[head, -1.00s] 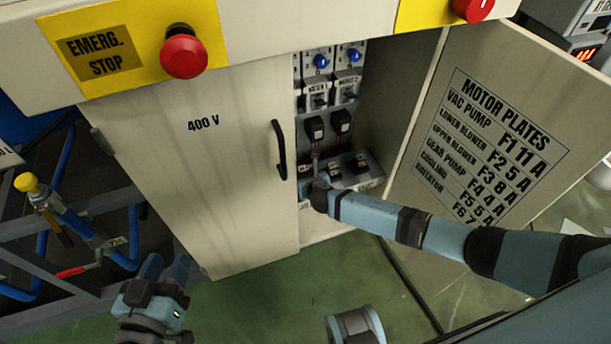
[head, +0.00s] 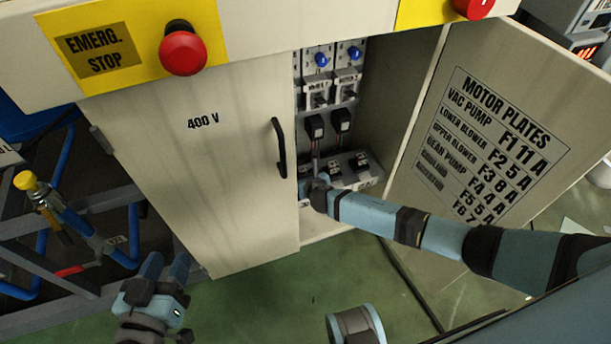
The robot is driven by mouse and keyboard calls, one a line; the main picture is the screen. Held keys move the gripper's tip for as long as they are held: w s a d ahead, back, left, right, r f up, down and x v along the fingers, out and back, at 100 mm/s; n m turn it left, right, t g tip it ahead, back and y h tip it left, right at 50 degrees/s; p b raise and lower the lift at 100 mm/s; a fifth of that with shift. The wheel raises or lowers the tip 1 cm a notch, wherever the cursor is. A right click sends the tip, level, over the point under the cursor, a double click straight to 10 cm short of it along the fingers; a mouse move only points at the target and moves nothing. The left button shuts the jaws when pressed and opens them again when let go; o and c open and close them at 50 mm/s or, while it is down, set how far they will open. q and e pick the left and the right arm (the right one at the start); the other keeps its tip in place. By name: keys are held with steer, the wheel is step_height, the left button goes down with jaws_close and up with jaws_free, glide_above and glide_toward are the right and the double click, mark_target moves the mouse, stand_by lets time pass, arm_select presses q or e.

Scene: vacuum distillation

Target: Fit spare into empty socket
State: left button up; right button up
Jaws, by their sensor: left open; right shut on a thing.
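My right gripper (head: 310,186) is inside the open cabinet, low at its left edge, beside the bottom row of black blocks. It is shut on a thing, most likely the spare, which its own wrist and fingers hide. The bottom shelf (head: 368,182) carries black blocks, one of which (head: 360,162) shows at the right. Two black plug-like parts hang above, one at the left (head: 315,127) and one at the right (head: 341,121). I cannot tell which socket is empty. My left gripper (head: 166,268) is open and empty, low in front of the closed door.
The closed 400 V door (head: 205,170) with a black handle (head: 279,148) borders the opening on the left. The open door with the motor plate list (head: 490,140) stands at the right. Red emergency stop (head: 183,53) is above. Blue-piped rack (head: 70,235) stands left.

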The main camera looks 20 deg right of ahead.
arm_select(q)
steer(key=shift+f+b, duration=0.35)
steer(key=shift+f, duration=0.1)
arm_select(e)
steer(key=shift+f, duration=0.6)
steer(key=o, duration=1.1)
steer(key=shift+c, duration=0.2)
arm_select(q)
steer(key=s+a+f+g+y+p, duration=0.2)
steer(key=a+f+g+p, duration=0.1)
steer(key=f+p, duration=0.2)
arm_select(e)
steer(key=v, duration=1.3)
steer(key=shift+s+r, duration=0.25)
steer(key=shift+s, duration=0.05)
arm_select(q)
steer(key=shift+s, duration=0.1)
